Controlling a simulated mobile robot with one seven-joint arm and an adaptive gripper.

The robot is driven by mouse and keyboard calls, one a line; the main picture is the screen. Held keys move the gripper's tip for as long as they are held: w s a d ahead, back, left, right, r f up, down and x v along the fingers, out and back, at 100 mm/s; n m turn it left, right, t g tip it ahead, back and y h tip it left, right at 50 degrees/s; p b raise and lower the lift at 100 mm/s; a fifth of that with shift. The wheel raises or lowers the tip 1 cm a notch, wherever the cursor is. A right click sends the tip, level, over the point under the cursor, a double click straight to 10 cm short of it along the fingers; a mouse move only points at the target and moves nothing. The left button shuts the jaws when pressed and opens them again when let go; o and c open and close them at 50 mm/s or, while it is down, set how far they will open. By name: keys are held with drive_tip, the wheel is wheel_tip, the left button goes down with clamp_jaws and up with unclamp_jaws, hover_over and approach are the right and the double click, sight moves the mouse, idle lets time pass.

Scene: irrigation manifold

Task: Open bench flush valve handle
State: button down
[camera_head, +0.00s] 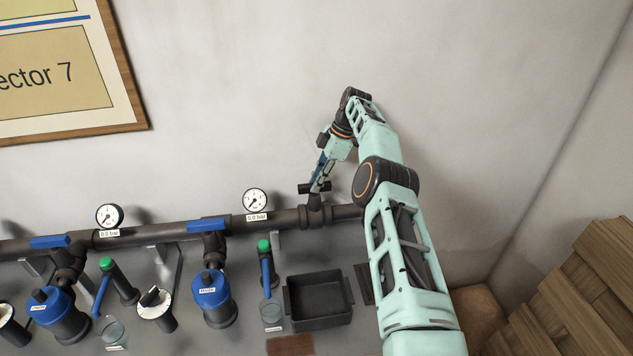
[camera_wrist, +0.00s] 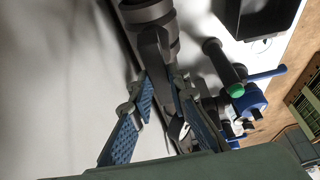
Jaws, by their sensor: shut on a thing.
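My gripper (camera_head: 319,180) is at the right part of the dark wall pipe, just above a vertical fitting. In the wrist view its two blue-padded fingers (camera_wrist: 162,88) close on a dark grey lever-like handle (camera_wrist: 153,55) that comes from the pipe fitting. I take this to be the flush valve handle. In the head view the dark handle (camera_head: 306,187) shows only as a small piece beside the fingers. The fingers and wrist hide most of it, and I cannot tell its angle.
A black tray (camera_head: 318,318) stands on the bench below. A green-capped post with a blue lever (camera_head: 266,272) stands left of it. Gauges (camera_head: 256,201), blue-topped valves (camera_head: 210,290) and a dial (camera_head: 155,303) line the left. Wooden crates (camera_head: 590,290) stand at right.

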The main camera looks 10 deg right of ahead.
drive_tip(key=c, duration=1.8)
unclamp_jaws()
drive_tip(key=shift+c, duration=0.2)
drive_tip(key=shift+f+m+b, duration=0.15)
drive_tip(key=shift+m+b, duration=0.25)
drive_tip(key=shift+b, duration=0.5)
